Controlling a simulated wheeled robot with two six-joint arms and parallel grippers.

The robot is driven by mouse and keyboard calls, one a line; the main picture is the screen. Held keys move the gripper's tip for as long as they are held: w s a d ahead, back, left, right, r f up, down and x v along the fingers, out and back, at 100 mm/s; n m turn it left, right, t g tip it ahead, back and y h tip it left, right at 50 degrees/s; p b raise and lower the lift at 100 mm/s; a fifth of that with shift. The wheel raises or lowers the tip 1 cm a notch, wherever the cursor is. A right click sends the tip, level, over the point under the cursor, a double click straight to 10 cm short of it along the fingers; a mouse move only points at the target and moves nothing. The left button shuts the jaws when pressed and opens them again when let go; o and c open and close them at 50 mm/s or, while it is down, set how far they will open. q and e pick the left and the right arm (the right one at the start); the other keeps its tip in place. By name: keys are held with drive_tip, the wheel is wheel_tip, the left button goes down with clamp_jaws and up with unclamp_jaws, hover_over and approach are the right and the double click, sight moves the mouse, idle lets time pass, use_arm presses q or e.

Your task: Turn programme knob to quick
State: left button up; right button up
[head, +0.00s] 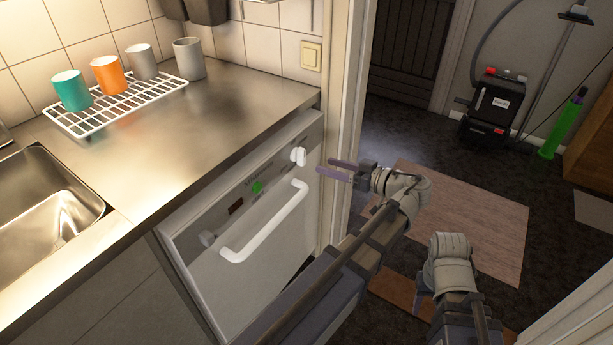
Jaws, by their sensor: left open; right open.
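The dishwasher-like appliance (265,260) stands under the steel counter with its front panel facing me. A white programme knob (299,156) sticks out at the right end of its panel. The panel lettering around the knob is too small to read. My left gripper (324,167) is open, its two purple fingers pointing left at the knob. The fingertips appear a little to the right of the knob, apart from it, with nothing between them. My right gripper (423,300) is low at the right, mostly hidden behind its own arm, and away from the appliance.
A door frame (342,110) rises close behind my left gripper. A rack (125,112) with several cups stands on the counter.

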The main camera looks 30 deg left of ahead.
sight(305, 152)
use_arm(q)
drive_tip(key=shift+w+a+r+n+y+b, duration=0.1)
drive_tip(key=shift+w+a+n+y+b, duration=0.3)
drive_tip(key=shift+a, duration=1.05)
drive_tip(key=shift+w+a+f+n+y+b, duration=0.15)
drive_tip(key=shift+a+n, duration=0.3)
drive_tip(key=shift+a, duration=0.95)
drive_tip(key=shift+w+a+r+n+y+b, duration=0.15)
drive_tip(key=shift+w+a+n+y+b, duration=0.25)
drive_tip(key=shift+a, duration=1.05)
use_arm(e)
drive_tip(key=shift+f, duration=1.7)
use_arm(q)
drive_tip(key=shift+s, duration=0.15)
clamp_jaws()
